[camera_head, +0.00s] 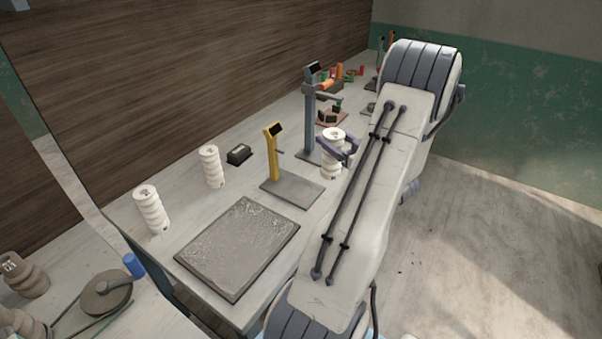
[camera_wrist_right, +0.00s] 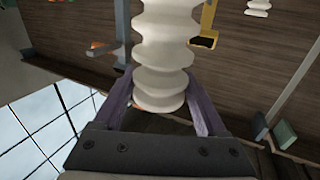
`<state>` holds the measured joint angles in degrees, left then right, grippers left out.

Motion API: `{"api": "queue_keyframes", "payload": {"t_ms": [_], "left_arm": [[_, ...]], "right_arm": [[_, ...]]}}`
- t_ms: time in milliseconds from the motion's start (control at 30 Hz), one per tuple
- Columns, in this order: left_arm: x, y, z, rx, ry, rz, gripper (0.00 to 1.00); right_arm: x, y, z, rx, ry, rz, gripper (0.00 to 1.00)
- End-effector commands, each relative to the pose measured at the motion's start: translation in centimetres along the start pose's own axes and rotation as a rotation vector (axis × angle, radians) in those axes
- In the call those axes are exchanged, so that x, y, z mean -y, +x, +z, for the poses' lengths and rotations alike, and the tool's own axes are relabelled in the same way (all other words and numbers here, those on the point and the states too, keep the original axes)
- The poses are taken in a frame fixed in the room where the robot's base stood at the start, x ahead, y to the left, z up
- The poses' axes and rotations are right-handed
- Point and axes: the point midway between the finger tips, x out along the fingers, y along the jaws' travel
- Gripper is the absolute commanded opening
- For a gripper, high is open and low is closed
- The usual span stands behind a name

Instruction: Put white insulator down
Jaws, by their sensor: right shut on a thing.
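A white ribbed insulator (camera_head: 331,164) is held by my right gripper (camera_head: 338,147) at the far part of the bench, beside the grey stand. In the right wrist view the same insulator (camera_wrist_right: 165,50) sits between the two purple fingers of the right gripper (camera_wrist_right: 160,98), which are shut on it. Whether its base touches the bench I cannot tell. Two more white insulators stand upright on the bench, one at the left (camera_head: 151,209) and one further back (camera_head: 211,166). My left gripper is not in view.
A yellow stand (camera_head: 273,155) on a grey plate and a taller grey stand (camera_head: 310,110) are close to the held insulator. A flat grey slab (camera_head: 238,248) lies at the front. A small black box (camera_head: 239,154) is near the wall. My right arm hides the bench's right side.

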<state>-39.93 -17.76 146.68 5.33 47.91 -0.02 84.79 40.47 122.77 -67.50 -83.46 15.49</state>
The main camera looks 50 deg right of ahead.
Motion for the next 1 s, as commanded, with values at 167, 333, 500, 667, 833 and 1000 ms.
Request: {"api": "queue_keyframes", "payload": {"t_ms": [167, 333, 500, 667, 833, 1000], "left_arm": [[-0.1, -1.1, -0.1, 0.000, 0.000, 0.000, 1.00], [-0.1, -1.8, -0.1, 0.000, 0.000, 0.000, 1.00], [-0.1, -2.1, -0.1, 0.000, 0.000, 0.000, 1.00], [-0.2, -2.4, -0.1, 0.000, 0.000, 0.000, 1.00], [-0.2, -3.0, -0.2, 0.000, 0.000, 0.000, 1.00], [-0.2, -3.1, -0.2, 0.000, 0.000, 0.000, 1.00]], "right_arm": [[2.5, 3.5, 2.2, 0.000, 0.005, -0.009, 0.00], [4.3, 6.2, 4.2, -0.001, 0.002, -0.008, 0.00], [5.1, 7.6, 5.2, -0.003, -0.001, -0.004, 0.00], [5.2, 7.8, 6.2, -0.002, 0.000, -0.002, 0.00], [5.2, 7.8, 8.5, -0.001, 0.001, -0.002, 0.00], [5.2, 7.8, 9.4, -0.004, -0.003, -0.002, 0.00]]}}
